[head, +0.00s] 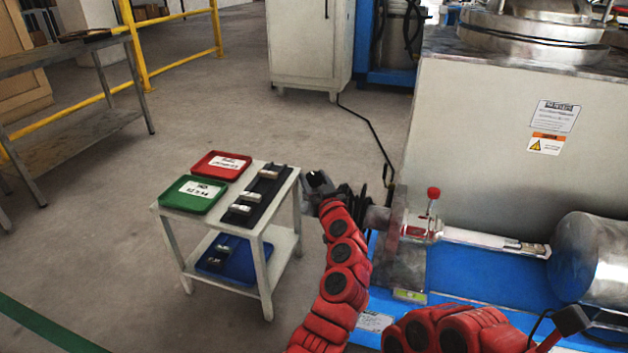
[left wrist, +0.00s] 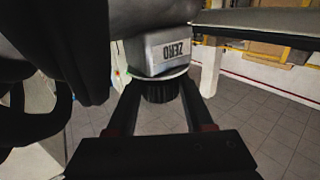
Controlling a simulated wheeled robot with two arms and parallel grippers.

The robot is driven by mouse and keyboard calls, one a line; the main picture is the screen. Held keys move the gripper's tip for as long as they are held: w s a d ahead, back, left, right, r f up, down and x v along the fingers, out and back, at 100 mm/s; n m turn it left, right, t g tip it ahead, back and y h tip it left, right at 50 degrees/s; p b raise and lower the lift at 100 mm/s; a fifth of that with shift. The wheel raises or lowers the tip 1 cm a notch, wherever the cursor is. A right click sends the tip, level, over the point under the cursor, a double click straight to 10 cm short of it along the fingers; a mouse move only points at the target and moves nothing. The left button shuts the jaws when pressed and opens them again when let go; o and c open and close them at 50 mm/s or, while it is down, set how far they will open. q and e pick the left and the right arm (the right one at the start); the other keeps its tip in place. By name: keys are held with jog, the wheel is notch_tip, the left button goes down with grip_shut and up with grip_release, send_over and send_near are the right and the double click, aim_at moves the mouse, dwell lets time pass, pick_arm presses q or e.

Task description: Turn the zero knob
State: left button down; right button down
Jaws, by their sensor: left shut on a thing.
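The zero knob (left wrist: 160,91) is a black ribbed knob under a grey block with a ZERO label (left wrist: 164,52), which reads upside down in the left wrist view. The fingers of my left gripper (left wrist: 158,104) stand on both sides of the knob and are shut on it. In the head view my left gripper (head: 357,197) is by the end of the machine's metal cylinder (head: 378,218); the knob cannot be made out there. My right arm shows at the bottom right; its fingers cannot be made out.
A small white cart (head: 257,229) stands left of my left arm, with a red tray (head: 221,157), a green tray (head: 180,205) and a black rack (head: 247,212) on top. The large grey machine (head: 480,150) and its blue base (head: 470,275) fill the right. Open floor lies beyond the cart.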

pick_arm(q)
jog(key=shift+d, duration=0.2)
jog(key=shift+c, duration=1.6)
grip_release()
jog(key=shift+o, duration=0.2)
jog(key=shift+a, duration=0.1)
jog(key=shift+s, duration=0.1)
